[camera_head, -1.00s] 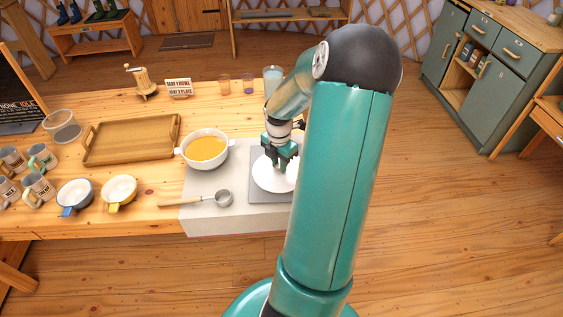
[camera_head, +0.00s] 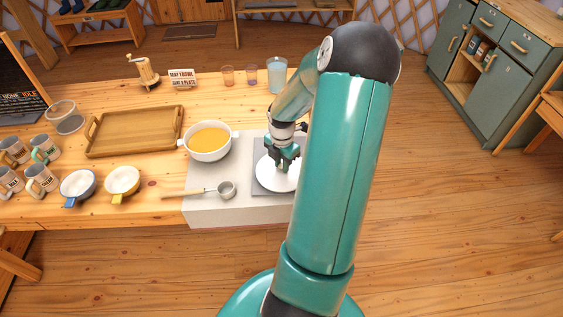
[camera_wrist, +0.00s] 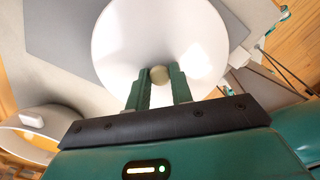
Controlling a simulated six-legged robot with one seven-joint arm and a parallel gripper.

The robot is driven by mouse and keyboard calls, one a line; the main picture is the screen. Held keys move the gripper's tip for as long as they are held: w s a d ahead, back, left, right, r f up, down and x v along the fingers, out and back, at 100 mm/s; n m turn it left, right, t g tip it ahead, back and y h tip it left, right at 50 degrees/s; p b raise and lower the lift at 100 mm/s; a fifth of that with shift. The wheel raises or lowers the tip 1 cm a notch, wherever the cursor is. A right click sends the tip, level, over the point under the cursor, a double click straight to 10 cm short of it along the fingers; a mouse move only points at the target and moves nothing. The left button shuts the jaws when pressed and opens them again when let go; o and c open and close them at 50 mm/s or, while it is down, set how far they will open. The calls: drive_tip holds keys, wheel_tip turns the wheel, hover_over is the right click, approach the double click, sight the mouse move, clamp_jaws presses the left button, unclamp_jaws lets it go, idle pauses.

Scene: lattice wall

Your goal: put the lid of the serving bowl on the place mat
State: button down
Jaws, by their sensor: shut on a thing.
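The white round lid (camera_head: 272,176) lies over the grey place mat (camera_head: 262,149), with part of it hidden behind my arm. It also shows in the wrist view (camera_wrist: 125,45), with the grey mat (camera_wrist: 50,35) beneath it. My gripper (camera_wrist: 159,78) is shut on the lid's small round knob (camera_wrist: 159,74) at the lid's middle. In the head view, my gripper (camera_head: 281,165) points down onto the lid. Whether the lid touches the mat I cannot tell. The white serving bowl (camera_head: 209,155) of orange soup stands uncovered left of the mat.
A ladle (camera_head: 226,189) lies in front of the bowl on the pale runner (camera_head: 235,213). A wooden tray (camera_head: 135,152), several mugs (camera_head: 40,177) and two small bowls (camera_head: 122,181) are to the left. Glasses (camera_head: 277,76) stand behind the mat.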

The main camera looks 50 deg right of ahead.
drive_tip(key=shift+f, duration=0.5)
idle(0.3)
drive_tip(key=c, duration=0.5)
unclamp_jaws()
drive_tip(key=shift+r, duration=0.1)
drive_tip(key=shift+r, duration=3.35)
drive_tip(key=shift+r, duration=0.1)
wheel_tip(320, 180, up, 14)
drive_tip(key=shift+a, duration=0.1)
